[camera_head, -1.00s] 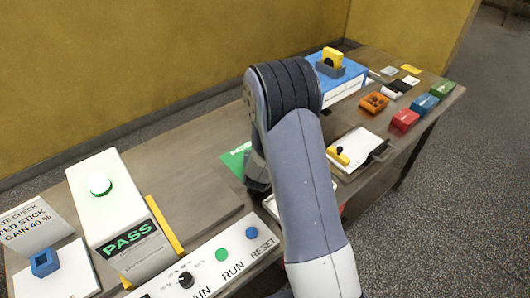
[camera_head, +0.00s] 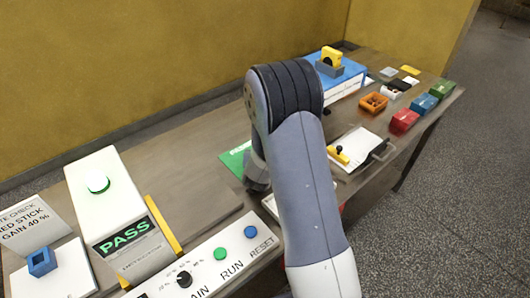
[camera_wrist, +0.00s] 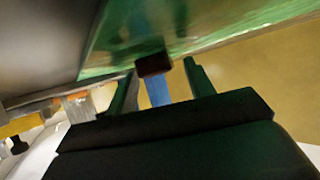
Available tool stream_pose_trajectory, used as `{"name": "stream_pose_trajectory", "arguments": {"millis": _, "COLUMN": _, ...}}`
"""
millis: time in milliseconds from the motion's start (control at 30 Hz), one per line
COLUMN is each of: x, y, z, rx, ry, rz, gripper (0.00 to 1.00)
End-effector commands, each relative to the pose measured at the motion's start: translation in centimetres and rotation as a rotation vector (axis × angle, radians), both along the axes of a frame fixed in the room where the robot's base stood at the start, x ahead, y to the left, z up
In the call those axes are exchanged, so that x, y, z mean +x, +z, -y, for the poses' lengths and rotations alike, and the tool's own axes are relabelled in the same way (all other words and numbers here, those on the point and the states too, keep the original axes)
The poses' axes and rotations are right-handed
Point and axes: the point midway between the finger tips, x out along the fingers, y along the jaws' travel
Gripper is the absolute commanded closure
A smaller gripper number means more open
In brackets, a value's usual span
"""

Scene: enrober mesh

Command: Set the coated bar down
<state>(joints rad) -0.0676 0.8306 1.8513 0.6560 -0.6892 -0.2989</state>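In the wrist view a dark brown block (camera_wrist: 153,65), which looks like the coated bar, shows between my fingertips, with a narrower blue piece (camera_wrist: 158,92) running back from it. My gripper (camera_wrist: 160,68) has its two dark green fingers apart on either side, with a gap visible at least on the right. The block appears at the edge of a glossy green surface (camera_wrist: 200,25); I cannot tell whether it touches. In the head view a green mat (camera_head: 236,158) shows left of my arm; my forearm hides the bar and the fingertips.
A white box lit PASS (camera_head: 108,205) and a control panel (camera_head: 205,258) stand at the front left. The bench centre-left is bare.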

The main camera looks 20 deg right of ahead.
Motion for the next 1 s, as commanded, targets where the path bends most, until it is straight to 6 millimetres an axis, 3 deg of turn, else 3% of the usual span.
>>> {"name": "stream_pose_trajectory", "arguments": {"millis": 33, "x": -0.7, "y": -1.7, "z": 0.0, "rx": -0.004, "ry": 0.005, "rz": -0.034, "gripper": 0.49}}
{"name": "stream_pose_trajectory", "arguments": {"millis": 167, "x": -0.7, "y": -1.8, "z": 0.0, "rx": -0.005, "ry": 0.005, "rz": -0.034, "gripper": 0.49}}
{"name": "stream_pose_trajectory", "arguments": {"millis": 500, "x": -1.0, "y": -0.1, "z": -0.2, "rx": -0.005, "ry": 0.006, "rz": -0.034, "gripper": 0.49}}
{"name": "stream_pose_trajectory", "arguments": {"millis": 1000, "x": -8.3, "y": 4.9, "z": -3.3, "rx": -0.003, "ry": 0.004, "rz": -0.02, "gripper": 0.49}}
